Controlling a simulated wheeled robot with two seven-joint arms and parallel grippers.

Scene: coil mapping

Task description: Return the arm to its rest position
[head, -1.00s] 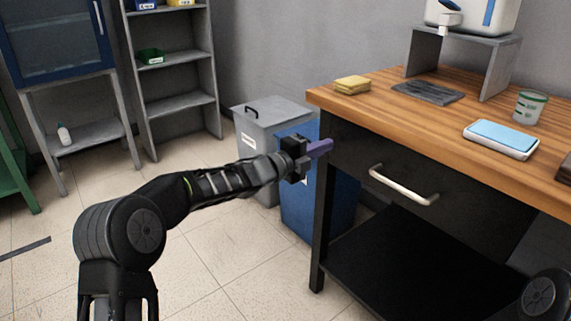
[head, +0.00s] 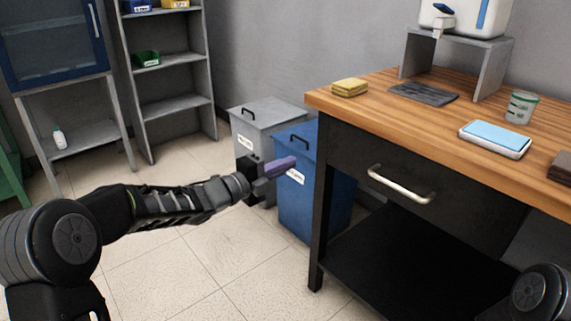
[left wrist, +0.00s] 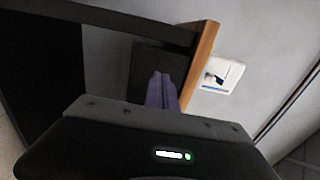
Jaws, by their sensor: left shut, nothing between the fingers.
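My left gripper (head: 281,167) has purple fingers that are shut with nothing between them. In the head view it hangs in the air in front of the blue bin, left of the wooden bench. The arm stretches in from the lower left. The closed purple fingers also show in the left wrist view (left wrist: 160,92), with the bench edge beyond them. My right gripper is out of view; only a dark round joint of my right arm shows at the lower right of the head view.
The wooden bench (head: 420,120) with a drawer handle (head: 401,185) stands at the right. A blue bin (head: 300,215) and a grey bin (head: 262,122) stand beside it. Grey shelves (head: 178,105) and a blue cabinet (head: 55,45) are at the back left. The floor between is clear.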

